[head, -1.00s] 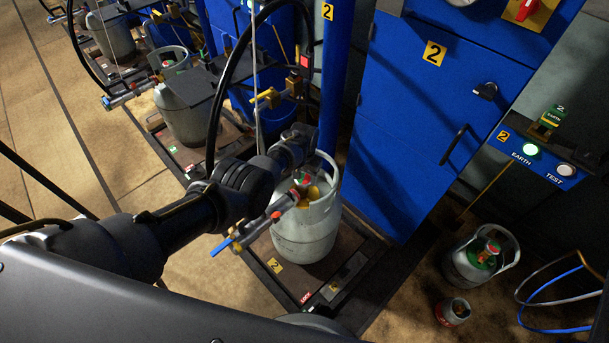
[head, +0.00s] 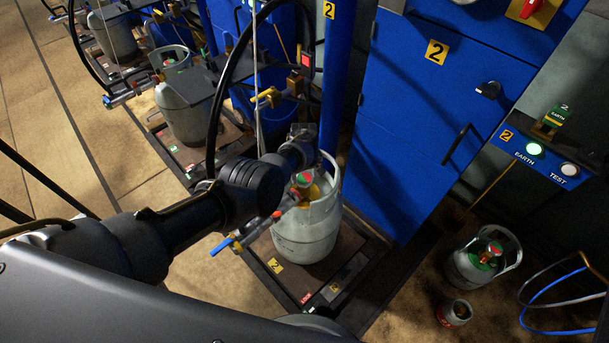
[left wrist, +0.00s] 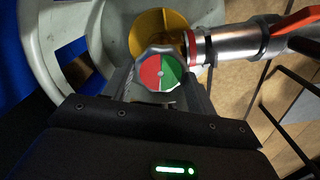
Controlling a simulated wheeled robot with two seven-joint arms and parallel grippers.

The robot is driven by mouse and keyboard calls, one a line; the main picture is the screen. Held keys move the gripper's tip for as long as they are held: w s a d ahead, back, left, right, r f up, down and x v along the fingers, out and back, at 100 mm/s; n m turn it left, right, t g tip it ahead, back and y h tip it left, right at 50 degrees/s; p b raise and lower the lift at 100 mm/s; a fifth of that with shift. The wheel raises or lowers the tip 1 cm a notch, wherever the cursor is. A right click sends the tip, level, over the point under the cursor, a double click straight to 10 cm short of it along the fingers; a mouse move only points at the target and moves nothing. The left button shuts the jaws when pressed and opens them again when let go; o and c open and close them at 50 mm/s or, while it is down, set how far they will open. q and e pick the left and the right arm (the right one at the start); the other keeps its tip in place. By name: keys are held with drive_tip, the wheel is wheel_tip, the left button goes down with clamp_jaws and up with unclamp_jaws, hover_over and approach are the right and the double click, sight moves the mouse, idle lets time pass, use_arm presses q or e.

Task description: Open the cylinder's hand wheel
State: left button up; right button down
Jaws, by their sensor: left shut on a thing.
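A grey gas cylinder (head: 306,236) stands upright on the scale platform (head: 262,248) marked 2. Its hand wheel (head: 303,179), with a red and green face, sits inside the cylinder's collar. In the left wrist view the hand wheel (left wrist: 161,72) lies between the two fingers of my left gripper (left wrist: 158,92), which is shut on it. A yellow part (left wrist: 150,32) and a silver filling connector (left wrist: 232,42) with a red lever show beyond the wheel. In the head view my left gripper is largely hidden behind its own wrist. My right gripper is not in view.
A blue cabinet (head: 415,130) and a blue post (head: 337,80) stand close behind the cylinder. A black hose (head: 213,115) loops down beside my arm. A second grey cylinder (head: 481,262) and a small canister (head: 454,313) stand on the floor at right.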

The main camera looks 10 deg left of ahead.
use_arm(q)
drive_tip(key=shift+n, duration=0.6)
drive_tip(key=o, duration=1)
